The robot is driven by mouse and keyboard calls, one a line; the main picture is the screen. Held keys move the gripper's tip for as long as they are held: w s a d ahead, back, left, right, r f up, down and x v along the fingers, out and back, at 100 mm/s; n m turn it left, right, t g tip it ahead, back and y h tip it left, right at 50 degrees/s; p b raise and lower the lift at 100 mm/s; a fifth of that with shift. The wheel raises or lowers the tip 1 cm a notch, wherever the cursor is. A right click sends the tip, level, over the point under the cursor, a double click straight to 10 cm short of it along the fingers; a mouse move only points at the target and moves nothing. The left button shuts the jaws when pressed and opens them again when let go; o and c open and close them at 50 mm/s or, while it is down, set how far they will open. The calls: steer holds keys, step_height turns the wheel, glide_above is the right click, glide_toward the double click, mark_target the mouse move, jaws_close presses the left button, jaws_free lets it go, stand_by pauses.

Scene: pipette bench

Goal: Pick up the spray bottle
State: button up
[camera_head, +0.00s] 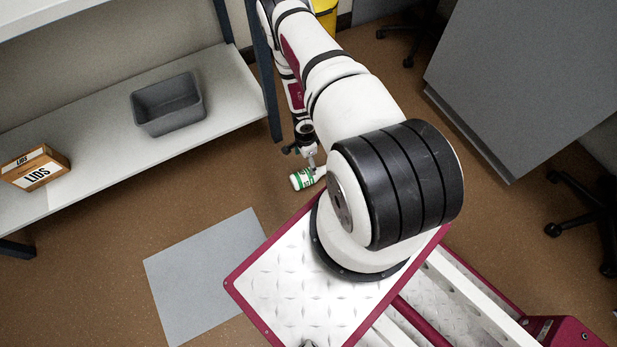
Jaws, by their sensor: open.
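The spray bottle (302,179) is white with a green label. It shows small beside my arm's base, over the brown floor; its right end is partly hidden by my arm. I cannot tell if it is upright or lying. My gripper (302,155) hangs from the end of my arm just above the bottle in the picture. It is open. The view is too small and steep to tell whether the fingers are around the bottle, touching it or apart from it.
A white shelf (100,165) at the left bears a grey bin (168,104) and a cardboard LIDS box (37,168); its dark post stands close to my arm. A grey mat (195,285) lies on the floor. A grey cabinet (530,70) and black chairs (585,215) are at the right.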

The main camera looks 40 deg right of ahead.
mark_target(307, 171)
step_height(307, 171, down, 6)
steer(key=b, duration=0.2)
steer(key=shift+s+a+b, duration=0.1)
steer(key=shift+s+b, duration=0.05)
steer(key=shift+b, duration=0.25)
steer(key=shift+s+a+f+b, duration=0.15)
steer(key=shift+f+b, duration=0.3)
steer(key=shift+f, duration=0.45)
steer(key=shift+s+a+f+b, duration=0.1)
steer(key=shift+f+b, duration=0.35)
steer(key=shift+f, duration=0.45)
steer(key=shift+s+a+f+b, duration=0.15)
steer(key=shift+f+b, duration=0.3)
steer(key=shift+f, duration=0.45)
jaws_close()
steer(key=shift+r, duration=0.2)
